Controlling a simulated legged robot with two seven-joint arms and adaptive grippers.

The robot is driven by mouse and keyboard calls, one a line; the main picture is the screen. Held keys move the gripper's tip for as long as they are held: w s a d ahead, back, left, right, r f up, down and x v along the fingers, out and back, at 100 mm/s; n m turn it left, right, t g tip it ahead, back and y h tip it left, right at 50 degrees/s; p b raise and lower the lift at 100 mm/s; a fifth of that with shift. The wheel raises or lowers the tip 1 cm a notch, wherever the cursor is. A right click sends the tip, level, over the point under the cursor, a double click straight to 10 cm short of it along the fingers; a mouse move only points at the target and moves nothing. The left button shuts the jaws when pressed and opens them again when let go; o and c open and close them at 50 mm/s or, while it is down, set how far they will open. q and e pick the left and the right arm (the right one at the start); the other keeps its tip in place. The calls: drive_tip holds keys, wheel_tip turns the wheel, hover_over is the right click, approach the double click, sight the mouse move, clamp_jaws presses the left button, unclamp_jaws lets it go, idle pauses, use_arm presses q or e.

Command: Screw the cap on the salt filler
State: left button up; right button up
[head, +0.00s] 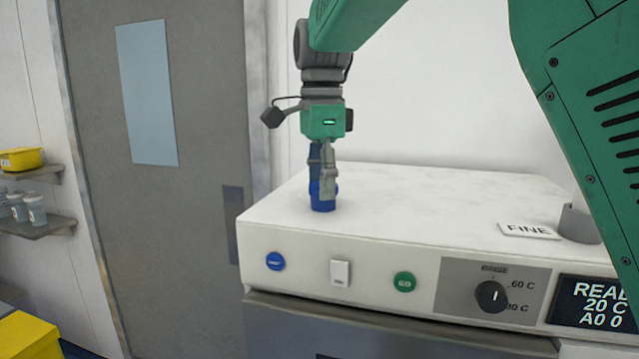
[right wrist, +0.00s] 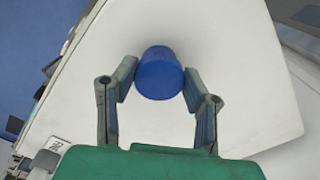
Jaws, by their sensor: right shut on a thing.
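A blue cap (head: 322,205) is upright at the front left of the white machine's top. It also shows as a blue round piece in the right wrist view (right wrist: 160,73). My right gripper (head: 323,183) points straight down from above and is shut on the cap, one finger on each side. In the right wrist view the fingertips (right wrist: 158,80) flank the cap closely. The salt filler opening is not visible; whether the cap sits over it cannot be told. My left gripper is not in view.
The white machine top (head: 430,195) is mostly clear. A "FINE" label (head: 528,230) lies at its right, beside a grey ring (head: 579,223). The front panel has a blue button (head: 275,261), a green button (head: 404,282), a knob (head: 491,296) and a display (head: 595,303).

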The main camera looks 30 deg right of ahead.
drive_tip(key=o, duration=0.7)
drive_tip(key=shift+r, duration=0.1)
drive_tip(key=n, duration=0.4)
drive_tip(key=shift+s, duration=0.1)
drive_tip(key=n, duration=0.3)
drive_tip(key=shift+s+d, duration=0.1)
drive_tip(key=n, duration=0.4)
drive_tip(key=shift+n, duration=1.5)
drive_tip(key=c, duration=1.3)
drive_tip(key=m, duration=0.3)
drive_tip(key=shift+m, duration=0.3)
